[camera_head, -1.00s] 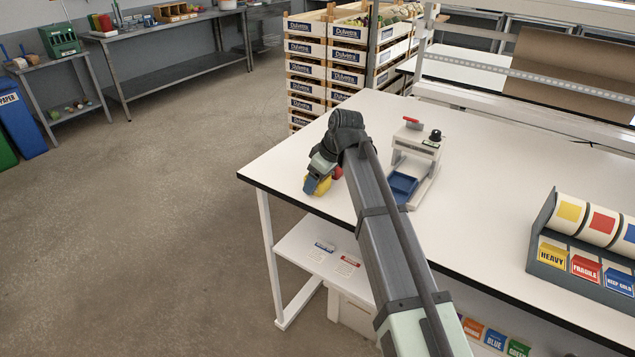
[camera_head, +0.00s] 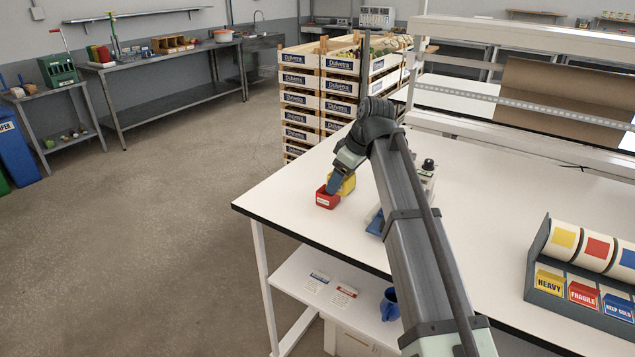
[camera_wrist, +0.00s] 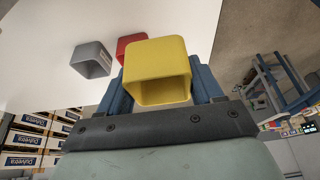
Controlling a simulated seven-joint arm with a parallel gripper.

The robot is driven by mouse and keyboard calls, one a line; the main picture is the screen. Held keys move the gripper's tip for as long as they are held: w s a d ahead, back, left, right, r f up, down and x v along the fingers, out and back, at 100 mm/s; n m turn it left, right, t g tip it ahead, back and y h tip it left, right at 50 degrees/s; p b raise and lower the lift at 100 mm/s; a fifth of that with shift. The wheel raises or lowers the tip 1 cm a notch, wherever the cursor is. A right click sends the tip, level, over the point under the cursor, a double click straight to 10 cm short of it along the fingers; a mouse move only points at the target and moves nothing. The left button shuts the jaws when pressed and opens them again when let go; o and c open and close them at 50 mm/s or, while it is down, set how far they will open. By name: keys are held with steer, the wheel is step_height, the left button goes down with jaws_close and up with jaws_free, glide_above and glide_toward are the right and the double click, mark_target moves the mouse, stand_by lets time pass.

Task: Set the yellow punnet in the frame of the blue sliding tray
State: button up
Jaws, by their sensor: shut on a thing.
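The yellow punnet (camera_wrist: 158,70) is between the blue fingers of my gripper (camera_wrist: 160,85) in the wrist view, and the gripper is shut on it. In the head view the yellow punnet (camera_head: 347,184) shows behind my gripper (camera_head: 338,182), just above the table. A red punnet (camera_head: 327,198) sits beside it, nearer the table's front left; it also shows in the wrist view (camera_wrist: 130,47). The blue sliding tray (camera_head: 375,222) is mostly hidden behind my arm, right of the punnets. Its frame is hidden too.
A grey punnet (camera_wrist: 92,59) stands near the red one in the wrist view. The white table (camera_head: 285,195) is clear at its left corner. A label dispenser (camera_head: 580,265) stands at the right. Stacked crates (camera_head: 325,90) stand behind the table.

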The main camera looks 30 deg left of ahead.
steer(key=w+d, duration=0.6)
steer(key=d, duration=0.7)
steer(key=shift+w+d+f, duration=0.1)
steer(key=shift+f, duration=1.2)
steer(key=shift+w+d+f, duration=0.1)
steer(key=shift+f, duration=1.2)
steer(key=shift+f, duration=0.2)
steer(key=shift+s+d+f, duration=0.1)
steer(key=shift+s+f, duration=0.1)
steer(key=shift+f, duration=0.35)
steer(key=shift+s+f, duration=0.1)
steer(key=shift+s, duration=0.1)
steer(key=o, duration=1.1)
steer(key=shift+w+r, duration=0.2)
steer(key=shift+r, duration=0.7)
steer(key=shift+w+r, duration=0.15)
steer(key=shift+r, duration=3.15)
